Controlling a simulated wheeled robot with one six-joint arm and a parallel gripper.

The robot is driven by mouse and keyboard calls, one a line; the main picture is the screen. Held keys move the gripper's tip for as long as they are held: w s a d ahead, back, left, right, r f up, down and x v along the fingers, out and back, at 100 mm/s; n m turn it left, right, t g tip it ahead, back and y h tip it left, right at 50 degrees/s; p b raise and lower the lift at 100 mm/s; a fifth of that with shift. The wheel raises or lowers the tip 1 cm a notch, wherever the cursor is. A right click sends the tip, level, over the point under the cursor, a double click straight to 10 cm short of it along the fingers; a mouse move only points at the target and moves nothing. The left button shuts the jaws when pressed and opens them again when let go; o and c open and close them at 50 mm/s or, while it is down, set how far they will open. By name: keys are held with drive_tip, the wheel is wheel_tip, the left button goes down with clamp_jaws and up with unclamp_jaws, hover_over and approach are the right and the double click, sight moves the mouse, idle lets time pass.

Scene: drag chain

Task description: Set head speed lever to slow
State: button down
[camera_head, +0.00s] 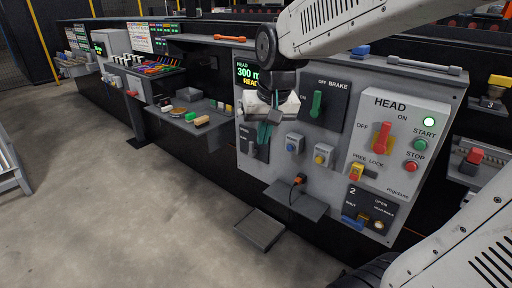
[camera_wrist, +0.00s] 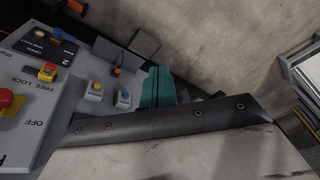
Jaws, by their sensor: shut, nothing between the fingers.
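My gripper (camera_head: 264,132) has teal fingertips that are together, with nothing seen between them. It is in front of a small dark panel (camera_head: 249,148) below the display at the left end of the grey control board. The fingertips also show in the wrist view (camera_wrist: 158,88), past a dark edge of my wrist. The head speed lever cannot be made out; my gripper covers part of that panel. I cannot tell whether the fingertips touch anything. The display (camera_head: 246,72) reads HEAD, 300 and a partly hidden READY.
A green brake lever (camera_head: 316,104) and a red head lever (camera_head: 381,137) stand on the board to the right. Blue (camera_head: 292,145) and yellow (camera_head: 319,159) knobs are below. A small shelf (camera_head: 295,202) juts out under them. The floor (camera_head: 120,200) at left is clear.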

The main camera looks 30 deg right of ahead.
drive_tip(key=w+d+f+m+t, duration=0.1)
drive_tip(key=w+d+f+m, duration=0.15)
drive_tip(key=w, duration=0.55)
drive_tip(key=w+d+f+m, duration=0.1)
drive_tip(key=w+d+f, duration=0.1)
drive_tip(key=w+d, duration=0.35)
drive_tip(key=w+d+f+m+t+h, duration=0.1)
drive_tip(key=w+d+f+m, duration=0.1)
drive_tip(key=w+d+f, duration=0.5)
drive_tip(key=w+d+f+m+t+h, duration=0.1)
drive_tip(key=w+d+f+m, duration=0.2)
drive_tip(key=w+d+f, duration=0.5)
drive_tip(key=w+f, duration=0.7)
drive_tip(key=shift+d+m+t, duration=0.2)
drive_tip(key=shift+m+t, duration=0.15)
drive_tip(key=shift+t, duration=0.05)
drive_tip(key=shift+f, duration=0.2)
